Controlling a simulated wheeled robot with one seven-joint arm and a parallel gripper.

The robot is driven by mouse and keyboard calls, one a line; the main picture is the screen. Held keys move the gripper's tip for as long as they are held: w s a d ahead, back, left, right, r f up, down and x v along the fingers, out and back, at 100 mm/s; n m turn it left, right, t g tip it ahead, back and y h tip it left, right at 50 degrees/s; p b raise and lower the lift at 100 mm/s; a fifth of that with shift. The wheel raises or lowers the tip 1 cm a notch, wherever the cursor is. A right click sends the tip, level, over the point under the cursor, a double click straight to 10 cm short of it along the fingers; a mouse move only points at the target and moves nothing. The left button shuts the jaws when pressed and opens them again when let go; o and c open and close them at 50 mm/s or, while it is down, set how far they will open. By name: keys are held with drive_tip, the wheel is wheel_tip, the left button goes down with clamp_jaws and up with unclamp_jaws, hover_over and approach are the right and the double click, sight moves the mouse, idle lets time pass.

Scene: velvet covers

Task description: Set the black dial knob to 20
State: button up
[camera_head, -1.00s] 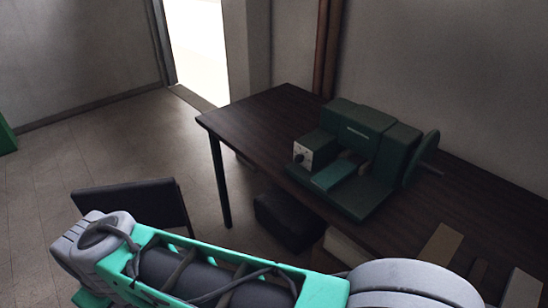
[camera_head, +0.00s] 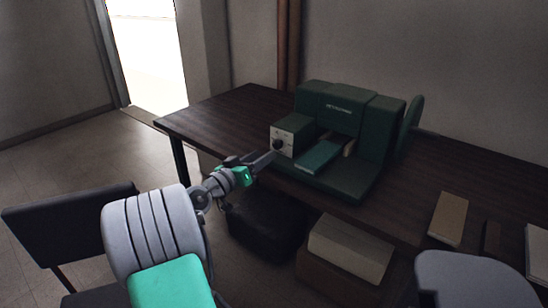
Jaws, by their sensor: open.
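The black dial knob (camera_head: 278,144) sits on a pale square plate (camera_head: 287,134) at the left front of a dark green machine (camera_head: 345,118) on the table. The dial's markings are too small to read. My gripper (camera_head: 264,160) points up and right, with its tip just below and left of the knob. It is open and appears empty. I cannot tell whether a finger touches the knob or is only in front of it.
The dark wooden table (camera_head: 220,110) stands against the wall, its left part clear. A tan block (camera_head: 448,218) lies on it at the right. A black chair (camera_head: 70,222) is at the left; boxes (camera_head: 350,246) stand under the table's front edge.

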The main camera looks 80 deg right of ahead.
sight(276, 146)
drive_tip(key=x, duration=0.6)
drive_tip(key=shift+s+d+r, duration=0.1)
drive_tip(key=shift+s+d, duration=0.05)
drive_tip(key=shift+d, duration=0.2)
clamp_jaws()
